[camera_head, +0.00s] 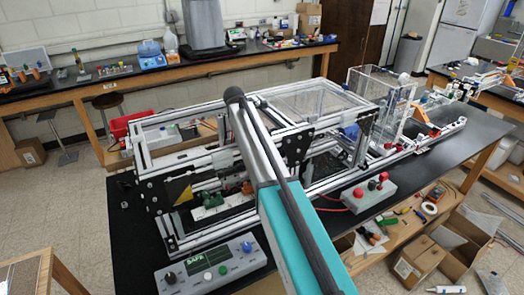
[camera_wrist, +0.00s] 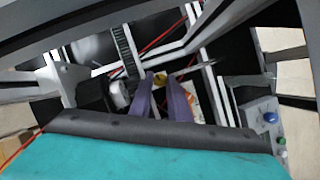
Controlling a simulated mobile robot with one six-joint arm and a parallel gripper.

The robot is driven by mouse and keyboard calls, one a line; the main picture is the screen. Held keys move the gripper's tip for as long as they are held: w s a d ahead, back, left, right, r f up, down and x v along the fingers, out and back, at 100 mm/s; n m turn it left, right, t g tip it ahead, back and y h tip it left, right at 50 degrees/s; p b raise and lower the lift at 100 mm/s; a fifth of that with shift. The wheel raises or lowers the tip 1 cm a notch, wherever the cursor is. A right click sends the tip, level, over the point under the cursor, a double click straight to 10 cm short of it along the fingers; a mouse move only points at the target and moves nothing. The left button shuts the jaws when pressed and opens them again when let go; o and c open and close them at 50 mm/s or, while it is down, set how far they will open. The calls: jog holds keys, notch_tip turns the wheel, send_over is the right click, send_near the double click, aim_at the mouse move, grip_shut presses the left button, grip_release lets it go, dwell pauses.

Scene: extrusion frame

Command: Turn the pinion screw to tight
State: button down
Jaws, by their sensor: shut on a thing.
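My gripper (camera_wrist: 161,88) shows in the wrist view as two purple-grey fingers reaching into the extrusion frame. They are closed on the pinion screw (camera_wrist: 160,78), whose small yellow head shows at the fingertips. How far the screw is turned cannot be told. A dark toothed rack (camera_wrist: 124,50) runs just left of and beyond the fingertips. In the head view my teal arm reaches over the frame (camera_head: 205,160) and the gripper and screw cannot be made out.
Silver rails and black plates surround the fingers closely. A red wire (camera_wrist: 165,35) crosses beyond the fingertips. A grey control box (camera_head: 210,268) stands at the bench front, and a box with red buttons (camera_head: 368,193) stands to the right.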

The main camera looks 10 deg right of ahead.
jog(key=shift+w+r+m+g+y+b, duration=0.15)
jog(key=shift+m+g, duration=0.1)
jog(key=shift+m, duration=0.5)
jog(key=shift+w+f+m+g+y+b, duration=0.1)
jog(key=shift+m+g, duration=0.1)
jog(key=shift+m, duration=0.5)
jog(key=shift+w+r+m+g+y+b, duration=0.15)
jog(key=shift+m+g, duration=0.1)
jog(key=shift+m, duration=0.5)
jog(key=c, duration=1.7)
grip_release()
jog(key=shift+o, duration=0.2)
jog(key=shift+s+f, duration=0.1)
jog(key=p+v, duration=0.1)
jog(key=v, duration=0.6)
jog(key=shift+r, duration=0.2)
